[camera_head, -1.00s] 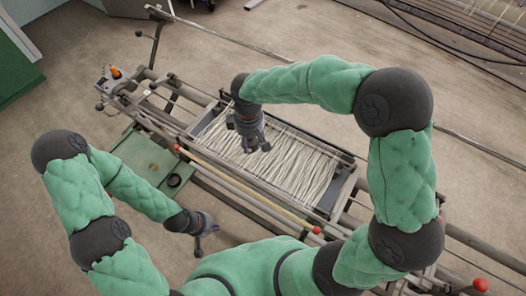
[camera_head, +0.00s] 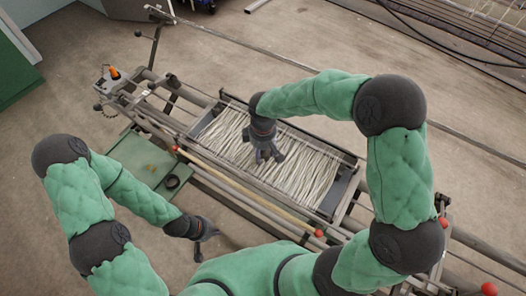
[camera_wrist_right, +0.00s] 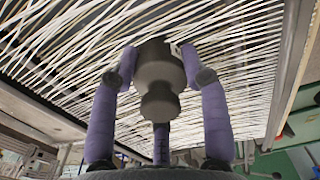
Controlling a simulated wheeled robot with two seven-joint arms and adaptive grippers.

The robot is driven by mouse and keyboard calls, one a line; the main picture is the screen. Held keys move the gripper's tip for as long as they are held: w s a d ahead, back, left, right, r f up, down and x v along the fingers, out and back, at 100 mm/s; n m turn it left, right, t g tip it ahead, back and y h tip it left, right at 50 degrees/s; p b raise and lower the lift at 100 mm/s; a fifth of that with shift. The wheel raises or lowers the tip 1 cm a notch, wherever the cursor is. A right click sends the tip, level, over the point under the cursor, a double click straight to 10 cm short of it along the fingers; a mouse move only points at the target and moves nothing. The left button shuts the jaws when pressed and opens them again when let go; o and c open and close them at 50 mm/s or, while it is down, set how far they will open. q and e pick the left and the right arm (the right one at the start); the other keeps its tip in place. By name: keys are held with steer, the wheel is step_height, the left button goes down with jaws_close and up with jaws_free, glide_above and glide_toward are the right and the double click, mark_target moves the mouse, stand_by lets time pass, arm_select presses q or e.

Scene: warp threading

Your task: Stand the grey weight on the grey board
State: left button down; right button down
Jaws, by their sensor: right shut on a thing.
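The grey weight (camera_wrist_right: 158,75), a dark stepped cylinder with a narrower knob, sits between the purple fingers of my right gripper (camera_wrist_right: 160,62) in the right wrist view. The fingers are shut around it. In the head view my right gripper (camera_head: 268,154) is over the pale warp threads, and the weight is too small to make out there. No clearly grey board stands out; a flat green-grey board (camera_head: 137,153) lies left of the threads, beside the loom. My left gripper (camera_head: 207,231) hangs below and right of that board, apart from it; its finger opening is unclear.
The loom frame with its stretched white threads (camera_head: 315,180) fills the middle. A rail with red knobs (camera_head: 319,233) runs along its near side. A dark ring (camera_head: 172,182) lies on the green-grey board. An orange-topped part (camera_head: 114,73) is at the far left end.

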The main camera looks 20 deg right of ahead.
steer(key=shift+f, duration=0.1)
steer(key=c, duration=0.6)
jaws_free()
steer(key=shift+f, duration=0.1)
steer(key=shift+c, duration=0.2)
step_height(320, 180, up, 12)
steer(key=p, duration=0.3)
steer(key=shift+r, duration=0.2)
